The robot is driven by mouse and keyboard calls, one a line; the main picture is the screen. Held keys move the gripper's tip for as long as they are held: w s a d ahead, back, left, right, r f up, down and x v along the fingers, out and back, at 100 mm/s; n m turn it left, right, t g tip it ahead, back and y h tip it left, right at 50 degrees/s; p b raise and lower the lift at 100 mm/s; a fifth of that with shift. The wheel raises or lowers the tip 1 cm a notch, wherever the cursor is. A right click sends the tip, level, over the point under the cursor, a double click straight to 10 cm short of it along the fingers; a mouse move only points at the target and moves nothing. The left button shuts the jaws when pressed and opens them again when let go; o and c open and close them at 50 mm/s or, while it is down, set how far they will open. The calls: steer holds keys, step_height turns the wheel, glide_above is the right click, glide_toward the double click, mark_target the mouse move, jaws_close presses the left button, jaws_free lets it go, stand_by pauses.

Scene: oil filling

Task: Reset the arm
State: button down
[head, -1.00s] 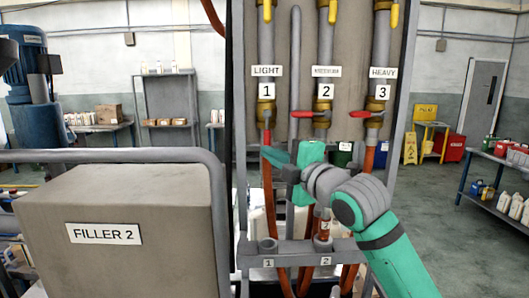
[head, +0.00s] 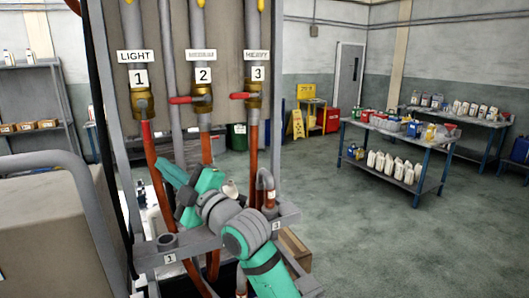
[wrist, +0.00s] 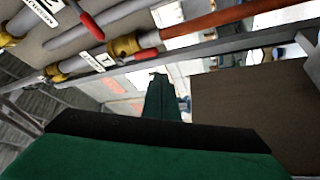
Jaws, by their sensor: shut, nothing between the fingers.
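My arm reaches in from the bottom of the head view, in front of the filling rack. My gripper (head: 168,167) is shut and empty, just below the valve marked LIGHT 1 (head: 142,102). Its dark green finger (wrist: 160,103) points ahead in the wrist view, with nothing held. The red handle (head: 146,133) of valve 1 points down. The handles of the MEDIUM 2 valve (head: 180,100) and the HEAVY 3 valve (head: 240,96) lie sideways. I cannot tell whether the gripper touches the hose behind it.
Brown hoses (head: 250,150) hang from the valves to a grey holder bar (head: 200,243) close to my arm. A grey-brown box-shaped machine (head: 55,235) with a pipe rail stands at left. Tables with bottles (head: 400,150) stand at right. The floor (head: 370,240) between is clear.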

steer(key=s+d+f+m+t+h, duration=0.1)
steer(key=d+f+m+t+h, duration=0.25)
steer(key=f+m, duration=0.45)
steer(key=s+d+f+m+t+h, duration=0.15)
steer(key=d+f+m+t, duration=0.3)
steer(key=f, duration=0.65)
steer(key=s+d+f+m+h, duration=0.3)
steer(key=s+f+m+h, duration=0.15)
steer(key=f, duration=0.45)
steer(key=s+d+f+m+h, duration=0.35)
steer(key=s+f+m, duration=0.2)
steer(key=f, duration=0.35)
steer(key=s+d+f+g+h, duration=0.1)
steer(key=s+d+f, duration=0.2)
steer(key=s, duration=0.8)
steer(key=s+d+f+m+g+h, duration=0.1)
steer(key=s+f, duration=0.4)
steer(key=s, duration=0.7)
steer(key=s+d+f+g+h, duration=0.2)
steer(key=s+d+f+g, duration=0.1)
steer(key=s, duration=0.8)
steer(key=shift+s+d+f, duration=0.35)
steer(key=shift+d+f, duration=0.5)
steer(key=shift+d, duration=0.1)
